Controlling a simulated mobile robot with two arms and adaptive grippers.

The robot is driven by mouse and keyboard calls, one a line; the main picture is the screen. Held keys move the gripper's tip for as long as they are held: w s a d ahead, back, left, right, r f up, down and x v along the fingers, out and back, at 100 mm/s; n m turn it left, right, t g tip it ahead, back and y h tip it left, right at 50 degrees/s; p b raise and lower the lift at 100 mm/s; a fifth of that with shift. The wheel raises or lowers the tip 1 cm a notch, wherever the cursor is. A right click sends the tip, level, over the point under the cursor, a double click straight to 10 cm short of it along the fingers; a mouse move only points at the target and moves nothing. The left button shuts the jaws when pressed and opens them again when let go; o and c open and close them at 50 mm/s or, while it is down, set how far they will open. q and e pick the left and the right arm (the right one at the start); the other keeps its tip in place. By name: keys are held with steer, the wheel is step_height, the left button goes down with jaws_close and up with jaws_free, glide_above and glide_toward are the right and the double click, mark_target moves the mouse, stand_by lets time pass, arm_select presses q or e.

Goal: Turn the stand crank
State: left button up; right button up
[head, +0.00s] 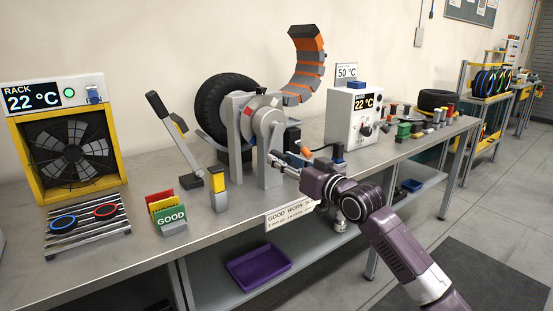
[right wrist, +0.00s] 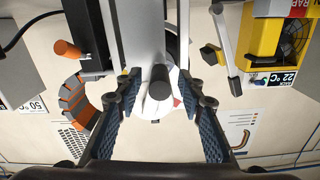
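The stand (head: 240,140) has grey uprights on the bench, with a black tyre (head: 212,100) and a round grey disc (head: 264,118) with a red mark. My right gripper (head: 287,162) reaches in low in front of the stand and hides part of it. In the right wrist view the gripper (right wrist: 158,88) is open, its blue-padded fingers spread wide. A dark round knob (right wrist: 160,82), apparently the crank's grip, shows end-on between the fingertips, with clear space on both sides. The crank arm is hard to make out in the head view. My left gripper is out of view.
A lever with a black handle (head: 168,118) stands left of the stand. A yellow-topped block (head: 218,190) and card holder (head: 168,215) stand in front. A yellow fan unit (head: 70,150) is far left; a white 22 °C box (head: 350,118) is at right.

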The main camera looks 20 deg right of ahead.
mark_target(277, 156)
steer(key=shift+x, duration=1.6)
steer(key=shift+c, duration=0.3)
jaws_close()
